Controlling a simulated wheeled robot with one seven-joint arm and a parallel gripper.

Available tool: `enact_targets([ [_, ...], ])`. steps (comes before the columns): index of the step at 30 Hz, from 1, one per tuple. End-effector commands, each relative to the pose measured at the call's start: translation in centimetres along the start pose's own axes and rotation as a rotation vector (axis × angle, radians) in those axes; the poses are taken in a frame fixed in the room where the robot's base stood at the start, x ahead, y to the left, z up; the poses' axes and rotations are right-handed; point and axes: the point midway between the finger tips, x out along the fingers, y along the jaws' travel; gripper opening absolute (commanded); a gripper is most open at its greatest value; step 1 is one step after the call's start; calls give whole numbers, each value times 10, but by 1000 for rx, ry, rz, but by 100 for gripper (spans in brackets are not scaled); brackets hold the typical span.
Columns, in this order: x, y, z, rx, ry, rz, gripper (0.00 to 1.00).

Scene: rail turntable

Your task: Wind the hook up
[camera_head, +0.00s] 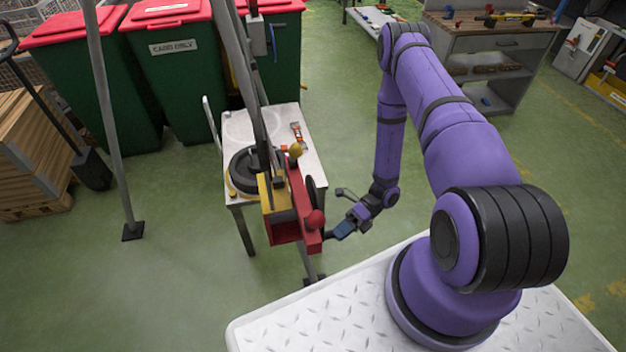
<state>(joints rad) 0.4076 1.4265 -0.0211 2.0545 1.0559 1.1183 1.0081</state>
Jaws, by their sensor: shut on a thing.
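A red and yellow winch box (283,226) is mounted on a tripod-like frame in the middle of the view. A red ball knob (315,219) is at its right side and a yellow ball knob (295,150) is at its top. My gripper (332,235) is at the lower right of the winch, by the red knob. It is shut on the winch's crank handle, though the grip itself is small and partly hidden. A grey block (257,36) hangs at the top of the frame. I cannot make out the hook clearly.
A small white table (245,125) with a black round turntable (245,172) stands behind the winch. Grey frame legs (117,150) rise at the left. Green bins (180,88) and a wooden crate (25,145) are behind. The floor between the winch and the workbench (495,55) is open.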

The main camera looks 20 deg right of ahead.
Motion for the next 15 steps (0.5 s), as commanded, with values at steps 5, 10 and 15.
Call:
enact_targets([
  [5, -1, 0, 0, 2, -2, -1, 0],
  [10, -1, 3, 0, 27, 4, 13, 0],
  [15, -3, 12, 2, 125, 21, 64, 0],
])
